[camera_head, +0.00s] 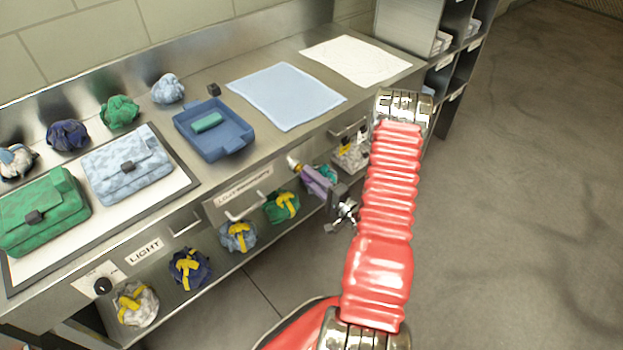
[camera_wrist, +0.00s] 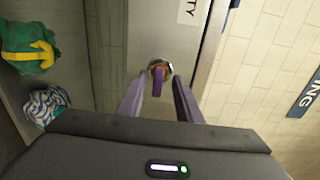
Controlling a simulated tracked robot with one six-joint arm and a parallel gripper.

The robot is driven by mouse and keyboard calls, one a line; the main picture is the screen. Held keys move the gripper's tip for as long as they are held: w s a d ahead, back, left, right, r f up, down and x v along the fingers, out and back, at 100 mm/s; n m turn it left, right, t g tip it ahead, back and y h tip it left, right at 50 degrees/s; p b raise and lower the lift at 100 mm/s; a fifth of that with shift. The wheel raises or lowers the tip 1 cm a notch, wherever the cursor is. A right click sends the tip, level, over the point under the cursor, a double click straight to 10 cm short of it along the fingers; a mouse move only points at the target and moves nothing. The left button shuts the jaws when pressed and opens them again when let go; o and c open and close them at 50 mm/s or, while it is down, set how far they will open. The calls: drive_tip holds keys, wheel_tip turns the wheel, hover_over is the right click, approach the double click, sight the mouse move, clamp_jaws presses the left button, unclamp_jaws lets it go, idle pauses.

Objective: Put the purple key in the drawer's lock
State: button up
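The purple key (camera_wrist: 157,86) stands at the brass-ringed round lock (camera_wrist: 161,70) on the grey drawer front (camera_wrist: 150,30), its grip pointing toward the wrist camera. It looks seated in the lock, but how deep I cannot tell. My gripper (camera_wrist: 157,84) has its two purple fingers apart, one on each side of the key, with a gap showing on both sides. In the head view my gripper (camera_head: 308,177) reaches toward the counter front, near a brass-coloured piece (camera_head: 293,162); the key is hard to tell from the purple fingers there.
On the counter are a blue tray (camera_head: 238,145) with a green block, a green bag (camera_head: 40,212), a light blue bag (camera_head: 125,165), a blue cloth (camera_head: 287,95) and a white cloth (camera_head: 357,58). Several yellow-tied bundles sit on the shelf below. Open floor lies at right.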

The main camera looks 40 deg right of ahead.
drive_tip(key=s, duration=1.3)
drive_tip(key=shift+s+d+f, duration=0.15)
drive_tip(key=shift+s, duration=0.25)
idle(0.9)
